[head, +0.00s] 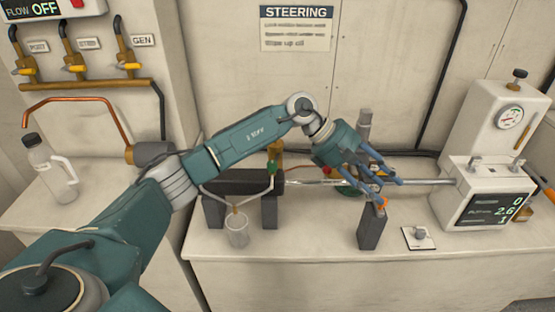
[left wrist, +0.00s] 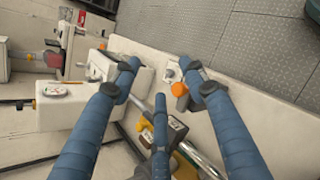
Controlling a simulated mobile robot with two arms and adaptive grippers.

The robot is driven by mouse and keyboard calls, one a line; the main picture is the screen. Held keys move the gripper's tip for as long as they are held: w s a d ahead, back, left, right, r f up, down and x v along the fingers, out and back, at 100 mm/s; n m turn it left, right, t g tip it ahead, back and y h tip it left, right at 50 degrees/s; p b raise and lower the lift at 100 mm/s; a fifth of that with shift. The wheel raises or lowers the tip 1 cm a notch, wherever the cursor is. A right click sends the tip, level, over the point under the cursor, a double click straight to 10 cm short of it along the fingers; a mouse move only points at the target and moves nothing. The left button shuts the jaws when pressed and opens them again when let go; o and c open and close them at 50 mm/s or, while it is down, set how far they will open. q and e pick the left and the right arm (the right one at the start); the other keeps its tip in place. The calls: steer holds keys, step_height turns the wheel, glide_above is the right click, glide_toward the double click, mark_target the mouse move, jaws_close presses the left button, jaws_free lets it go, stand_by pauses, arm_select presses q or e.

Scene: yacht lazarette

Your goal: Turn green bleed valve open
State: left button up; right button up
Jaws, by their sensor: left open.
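A small green valve (head: 274,168) sits on a brass fitting at the right end of the dark cylinder (head: 238,182) in the head view. It is left of and apart from my left gripper (head: 389,182). Another green part (head: 344,189) shows partly hidden behind the gripper. My left gripper is open, its blue fingers spread over the silver rod (head: 420,182) near the dark upright block (head: 372,228) with an orange top. In the left wrist view the gripper (left wrist: 160,75) is open, and nothing is seen held between its fingers. My right gripper is not in view.
A clear cup (head: 237,231) with thin tubes stands before the cylinder. A white unit with a gauge (head: 509,118) and a display box (head: 488,208) stand at right. A bottle (head: 51,170) is at left. The counter's front edge is close to the block.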

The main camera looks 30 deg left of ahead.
arm_select(q)
steer(key=w+a+r+m+y, duration=0.1)
steer(key=a+y, duration=0.2)
steer(key=a, duration=0.5)
steer(key=a+r+m+y, duration=0.1)
steer(key=a+m+y, duration=0.15)
steer(key=a, duration=0.55)
steer(key=g+y, duration=0.2)
steer(key=y, duration=0.3)
glide_toward(272, 163)
steer(key=shift+h, duration=0.25)
step_height(272, 163, down, 7)
steer(key=shift+w+a+f+p, duration=0.1)
steer(key=shift+a+f+p, duration=0.1)
steer(key=shift+p, duration=1)
steer(key=shift+d+f, duration=0.1)
steer(key=shift+f, duration=0.7)
jaws_close()
